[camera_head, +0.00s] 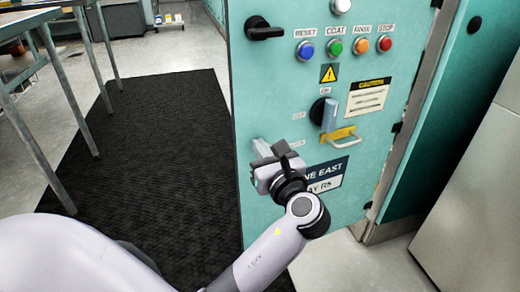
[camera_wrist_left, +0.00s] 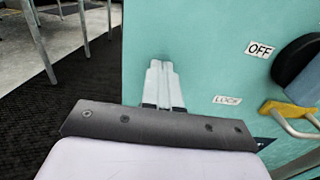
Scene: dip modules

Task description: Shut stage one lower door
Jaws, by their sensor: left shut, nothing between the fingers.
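A teal panel (camera_head: 350,110), which looks like the door, stands upright with its left edge over the dark mat. I cannot tell for sure whether it is the stage one lower door. It also fills much of the left wrist view (camera_wrist_left: 205,55). My left gripper (camera_head: 262,148) is in front of its lower left part. In the left wrist view its fingers (camera_wrist_left: 162,82) are together and empty, pointing at the panel near its left edge. I cannot tell whether the fingertips touch it. My right gripper is not in view.
The panel carries a black handle (camera_head: 264,30), several coloured buttons (camera_head: 334,47), a rotary switch (camera_head: 324,112) and a yellow hasp (camera_head: 338,134). A metal-legged table (camera_head: 50,80) stands left, beside the black mat (camera_head: 170,150). A grey cabinet (camera_head: 480,200) stands right.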

